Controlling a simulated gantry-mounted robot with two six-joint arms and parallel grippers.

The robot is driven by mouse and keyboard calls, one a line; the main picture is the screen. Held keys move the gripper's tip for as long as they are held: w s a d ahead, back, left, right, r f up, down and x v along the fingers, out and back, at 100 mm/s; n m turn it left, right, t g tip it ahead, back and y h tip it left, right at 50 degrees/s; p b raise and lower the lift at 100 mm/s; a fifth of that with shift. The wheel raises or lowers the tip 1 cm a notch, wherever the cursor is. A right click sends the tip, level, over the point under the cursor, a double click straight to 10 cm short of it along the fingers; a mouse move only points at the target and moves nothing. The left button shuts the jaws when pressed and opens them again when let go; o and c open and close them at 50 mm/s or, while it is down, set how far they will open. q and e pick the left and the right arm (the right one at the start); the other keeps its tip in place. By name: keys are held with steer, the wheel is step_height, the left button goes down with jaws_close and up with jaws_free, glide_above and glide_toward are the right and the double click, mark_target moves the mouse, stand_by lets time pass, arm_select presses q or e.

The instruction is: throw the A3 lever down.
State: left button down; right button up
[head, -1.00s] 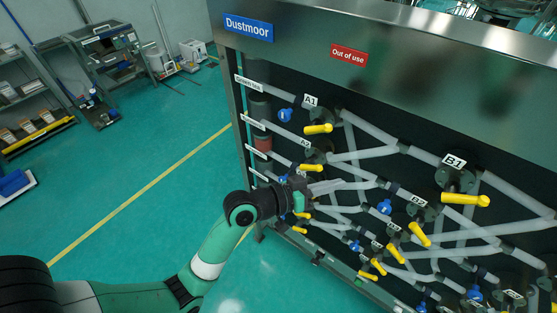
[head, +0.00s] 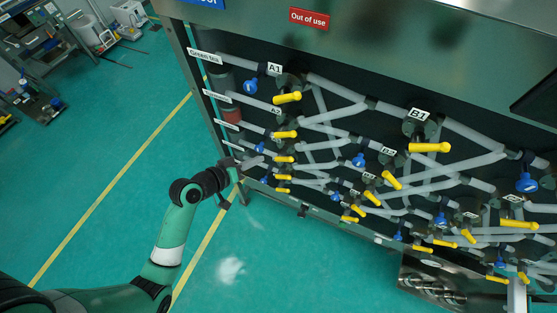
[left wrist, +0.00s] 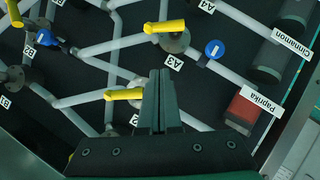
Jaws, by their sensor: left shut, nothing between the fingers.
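The A3 lever (left wrist: 165,27) is a yellow handle on a dark round hub in the left wrist view, just above the upside-down A3 label (left wrist: 174,62). It lies roughly level, reaching left from its hub there. In the head view the A3 lever (head: 284,159) also looks roughly level, below the A2 lever (head: 285,134). My left gripper (head: 246,164) is shut and empty, left of the A column of levers and apart from them. In the left wrist view its fingers (left wrist: 161,78) point toward the A3 hub. My right gripper is not in view.
A red Paprika canister (left wrist: 243,110) stands near the left gripper. A red "Out of use" sign (head: 309,18) is on the top rail.

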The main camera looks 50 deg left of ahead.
arm_select(q)
glide_above(280, 159)
steer(key=s, duration=0.3)
step_height(280, 159, down, 4)
steer(key=shift+w+d+f+b, duration=0.15)
steer(key=shift+w+f+b, duration=0.05)
steer(key=shift+f, duration=0.25)
steer(key=shift+w+d+f+b, duration=0.15)
steer(key=shift+w+f+b, duration=0.05)
steer(key=shift+f, duration=0.25)
steer(key=shift+w+d+f, duration=0.25)
steer(key=shift+f, duration=0.2)
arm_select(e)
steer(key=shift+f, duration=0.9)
arm_select(q)
steer(key=shift+d, duration=0.1)
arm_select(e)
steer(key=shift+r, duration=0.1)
arm_select(q)
steer(key=shift+r, duration=0.1)
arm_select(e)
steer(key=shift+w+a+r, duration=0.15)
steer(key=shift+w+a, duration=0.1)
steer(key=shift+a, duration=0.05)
